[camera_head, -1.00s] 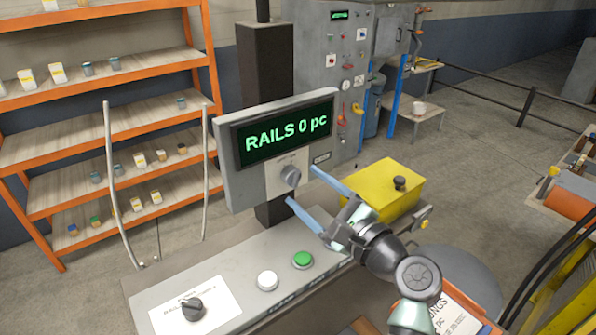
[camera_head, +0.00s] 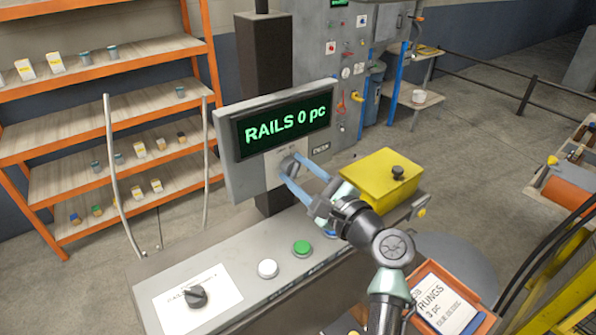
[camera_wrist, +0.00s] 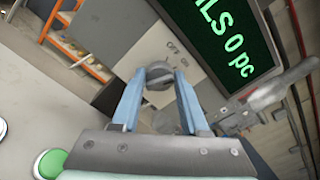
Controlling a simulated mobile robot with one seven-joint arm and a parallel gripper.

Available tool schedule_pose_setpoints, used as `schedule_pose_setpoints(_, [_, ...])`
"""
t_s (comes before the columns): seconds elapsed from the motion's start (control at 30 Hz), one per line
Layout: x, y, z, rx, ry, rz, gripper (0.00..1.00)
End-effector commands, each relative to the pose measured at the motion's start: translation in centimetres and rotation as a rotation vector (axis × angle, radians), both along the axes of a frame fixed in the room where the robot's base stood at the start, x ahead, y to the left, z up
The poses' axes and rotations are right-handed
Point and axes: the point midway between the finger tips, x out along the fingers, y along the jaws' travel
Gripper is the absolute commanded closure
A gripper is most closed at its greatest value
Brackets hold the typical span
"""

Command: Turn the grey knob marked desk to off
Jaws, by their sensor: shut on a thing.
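The grey knob (camera_head: 287,166) sits on a pale plate below the green-lit display (camera_head: 285,127), which reads "RAILS 0 pc". My gripper (camera_head: 286,170) is shut on this knob, with one blue finger on each side. In the wrist view the knob (camera_wrist: 159,75) lies between the tips of my gripper (camera_wrist: 158,82). Small lettering on the plate above the knob reads roughly "OFF ON" in the wrist view; the word desk is not legible. The fingers partly hide the knob in the head view.
Below, the sloped console (camera_head: 210,262) carries a black knob (camera_head: 195,296), a white button (camera_head: 267,268) and a green button (camera_head: 302,248). A yellow box (camera_head: 380,178) with a black handle stands right of the display. Orange shelves (camera_head: 110,120) stand behind at left.

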Motion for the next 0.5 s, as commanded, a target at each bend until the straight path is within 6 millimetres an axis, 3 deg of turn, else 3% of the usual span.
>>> schedule_pose_setpoints(0.5, [0.0,0.03,-0.37,-0.072,-0.053,-0.001,1.0])
